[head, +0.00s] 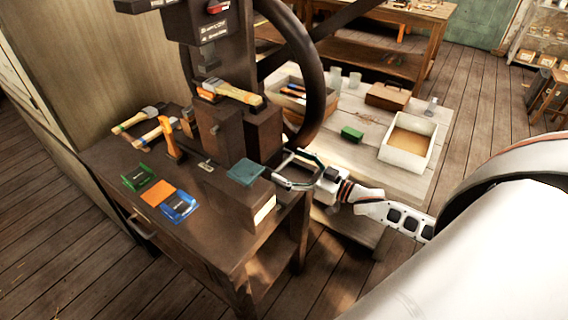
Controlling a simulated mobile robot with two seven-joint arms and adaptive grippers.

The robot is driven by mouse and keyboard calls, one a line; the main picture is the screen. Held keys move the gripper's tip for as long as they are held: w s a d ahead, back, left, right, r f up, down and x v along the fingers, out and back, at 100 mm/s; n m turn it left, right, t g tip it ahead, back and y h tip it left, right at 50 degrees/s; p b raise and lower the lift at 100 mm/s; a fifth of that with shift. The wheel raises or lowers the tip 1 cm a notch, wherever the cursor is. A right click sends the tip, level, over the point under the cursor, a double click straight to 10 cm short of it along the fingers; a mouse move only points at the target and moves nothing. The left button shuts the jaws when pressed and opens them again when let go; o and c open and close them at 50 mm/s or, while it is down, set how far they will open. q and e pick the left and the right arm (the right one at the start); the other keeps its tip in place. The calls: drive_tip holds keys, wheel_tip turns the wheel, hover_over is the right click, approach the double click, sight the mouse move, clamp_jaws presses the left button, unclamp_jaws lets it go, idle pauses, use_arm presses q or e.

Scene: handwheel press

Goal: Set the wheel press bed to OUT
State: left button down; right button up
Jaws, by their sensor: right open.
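The dark press (207,90) stands at the back of a brown bench, with a large dark handwheel (318,82) on its right side. A dark block (240,205) with a teal pad (247,172) on top and a pale end face sits at the bench's right front. I cannot tell for sure whether this block is the press bed, and no IN or OUT marking is readable. My right gripper (284,170) is open and empty, just right of the teal pad; whether it touches the block is unclear. My left gripper is not in view.
Green (150,178), orange (159,194) and blue (180,207) items lie on the bench's left front. Brushes (138,119) and an orange upright piece (170,139) are behind them. A pale table (366,148) with a white tray (408,143) stands to the right.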

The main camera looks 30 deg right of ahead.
drive_tip(key=shift+x, duration=1)
drive_tip(key=c, duration=1.3)
